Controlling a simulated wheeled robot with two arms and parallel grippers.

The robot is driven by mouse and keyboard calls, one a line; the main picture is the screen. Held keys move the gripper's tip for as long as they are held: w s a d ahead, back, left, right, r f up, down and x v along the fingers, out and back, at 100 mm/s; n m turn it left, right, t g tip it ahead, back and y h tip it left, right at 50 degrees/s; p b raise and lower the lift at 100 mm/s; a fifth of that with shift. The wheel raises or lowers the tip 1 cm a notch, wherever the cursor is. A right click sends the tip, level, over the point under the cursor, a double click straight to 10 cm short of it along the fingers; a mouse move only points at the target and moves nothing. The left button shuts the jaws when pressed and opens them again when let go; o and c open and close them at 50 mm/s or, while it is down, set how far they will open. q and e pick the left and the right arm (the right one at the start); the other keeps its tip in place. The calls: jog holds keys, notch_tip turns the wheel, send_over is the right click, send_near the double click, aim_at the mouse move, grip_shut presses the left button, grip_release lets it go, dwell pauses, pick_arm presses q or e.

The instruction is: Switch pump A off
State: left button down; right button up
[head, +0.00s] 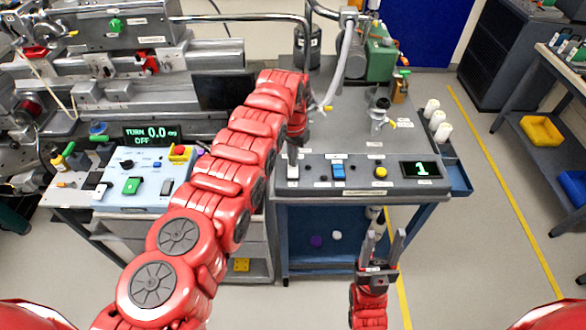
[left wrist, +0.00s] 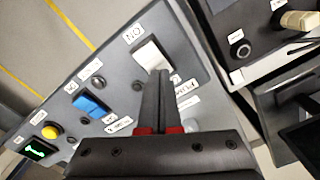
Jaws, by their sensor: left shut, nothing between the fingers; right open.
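A white rocker switch (left wrist: 152,54) sits on the sloped grey front panel (head: 325,185) of the pump cart. In the left wrist view an "ON" label (left wrist: 133,33) is beside it, and a partly hidden label (left wrist: 186,89) seems to begin with "PUMP". My left gripper (left wrist: 163,74) is shut and empty, its fingertips at the near edge of the white rocker; I cannot tell whether they touch. The switch also shows in the head view (head: 293,172), below my left gripper (head: 292,155). My right gripper (head: 384,240) is open and empty, in front of the cart.
A light-blue control box (head: 145,190) with a green switch stands left. White bottles (head: 437,120) stand at the cart's right side.

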pick_arm(q)
notch_tip(320, 180, up, 4)
jog(key=p, duration=0.3)
jog(key=shift+r, duration=0.1)
notch_tip(320, 180, up, 2)
jog(key=shift+r+p, duration=0.15)
jog(key=shift+p, duration=0.35)
